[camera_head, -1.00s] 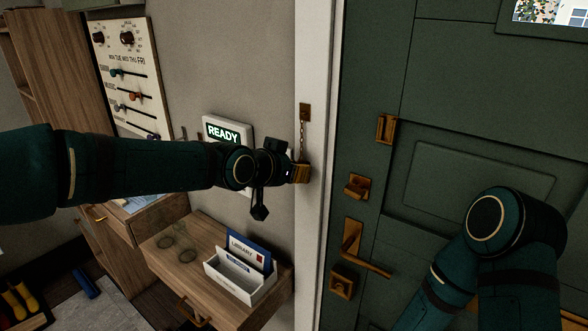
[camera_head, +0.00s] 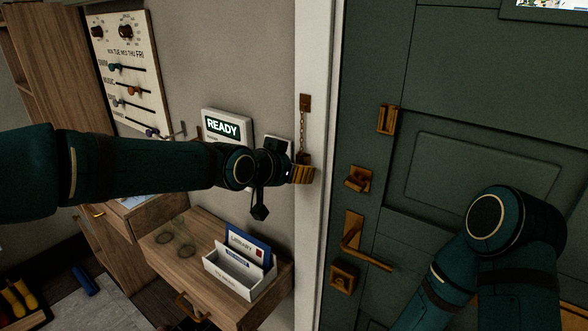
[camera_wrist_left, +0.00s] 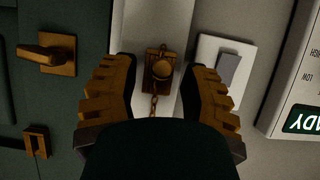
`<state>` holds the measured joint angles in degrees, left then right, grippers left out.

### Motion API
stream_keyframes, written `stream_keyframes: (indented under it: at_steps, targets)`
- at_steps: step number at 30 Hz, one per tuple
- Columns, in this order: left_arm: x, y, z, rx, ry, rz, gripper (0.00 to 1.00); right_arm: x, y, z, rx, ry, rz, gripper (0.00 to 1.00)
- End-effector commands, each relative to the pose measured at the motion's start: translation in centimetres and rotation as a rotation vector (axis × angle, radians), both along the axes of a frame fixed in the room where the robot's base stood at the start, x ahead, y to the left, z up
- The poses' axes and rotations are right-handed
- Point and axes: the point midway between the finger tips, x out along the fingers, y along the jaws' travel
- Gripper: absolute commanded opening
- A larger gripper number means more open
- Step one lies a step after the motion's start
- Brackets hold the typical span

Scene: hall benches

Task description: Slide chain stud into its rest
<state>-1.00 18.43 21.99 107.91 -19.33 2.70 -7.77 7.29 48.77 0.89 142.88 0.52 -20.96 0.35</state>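The brass chain (camera_head: 304,132) hangs from a brass anchor plate (camera_head: 305,102) on the white door frame. In the left wrist view, the round chain stud (camera_wrist_left: 162,68) lies at the brass rest plate (camera_wrist_left: 150,55) on the frame, with the chain (camera_wrist_left: 153,104) running from it. I cannot tell how deeply it is seated. My left gripper (camera_head: 302,174) is at the frame below the anchor. Its two brass-coloured fingers stand apart on either side of the stud and rest (camera_wrist_left: 160,92), with clear gaps. My right gripper is out of view; only that arm shows.
The green door (camera_head: 455,100) stands right of the frame, with a latch (camera_head: 358,179) and lever handle (camera_head: 353,238). A READY panel (camera_head: 227,125) and a light switch (camera_wrist_left: 228,68) are on the wall. A drawer unit holding a white letter box (camera_head: 232,275) is below.

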Motion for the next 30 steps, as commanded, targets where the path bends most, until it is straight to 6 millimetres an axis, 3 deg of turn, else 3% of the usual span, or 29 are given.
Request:
stream_keyframes:
  at_steps: [11,30]
  targets:
    - [-0.4,0.4,0.3,-0.002,-0.001,0.002,0.44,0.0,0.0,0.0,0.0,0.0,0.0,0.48]
    - [-4.4,3.6,2.9,-0.002,0.0,0.004,0.44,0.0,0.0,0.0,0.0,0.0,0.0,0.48]
